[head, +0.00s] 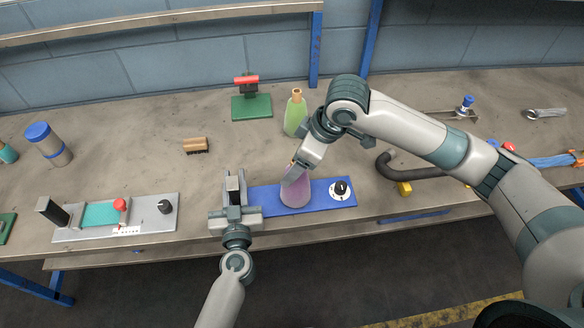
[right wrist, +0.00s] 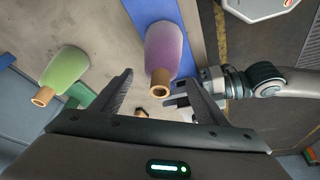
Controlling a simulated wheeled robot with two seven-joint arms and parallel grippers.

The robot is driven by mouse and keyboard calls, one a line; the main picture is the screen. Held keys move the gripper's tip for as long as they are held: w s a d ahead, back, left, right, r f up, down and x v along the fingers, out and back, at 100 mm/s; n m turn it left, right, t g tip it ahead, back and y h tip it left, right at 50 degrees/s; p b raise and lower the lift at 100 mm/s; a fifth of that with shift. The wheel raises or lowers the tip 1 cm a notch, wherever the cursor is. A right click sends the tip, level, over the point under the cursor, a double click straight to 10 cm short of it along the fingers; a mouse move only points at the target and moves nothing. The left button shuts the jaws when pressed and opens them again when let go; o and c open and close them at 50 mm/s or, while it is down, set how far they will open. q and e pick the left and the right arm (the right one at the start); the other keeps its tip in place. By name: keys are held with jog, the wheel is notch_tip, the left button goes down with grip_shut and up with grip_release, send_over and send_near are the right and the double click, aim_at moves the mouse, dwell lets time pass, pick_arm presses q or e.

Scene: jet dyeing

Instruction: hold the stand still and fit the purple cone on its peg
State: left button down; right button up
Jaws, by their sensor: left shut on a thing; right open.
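The purple cone (head: 295,194) stands upright on the blue stand (head: 322,198), toward its middle; the peg does not show. In the right wrist view the cone (right wrist: 165,48) has a tan tip that points toward my right gripper (right wrist: 160,78). That gripper is open, with one finger on each side of the tip, and a gap shows beside the cone. In the head view my right gripper (head: 294,172) is at the cone's upper part and partly hides it. My left gripper (head: 235,188) is shut on the left end of the stand.
A green cone (head: 295,117) stands behind the stand. A brush (head: 195,145) lies on the bench to the left, near a grey panel (head: 150,222) with a red knob. A dark bent hose (head: 420,172) lies to the right. The bench's front edge runs close to the stand.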

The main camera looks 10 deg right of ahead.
jog(key=v, duration=0.7)
dwell(0.6)
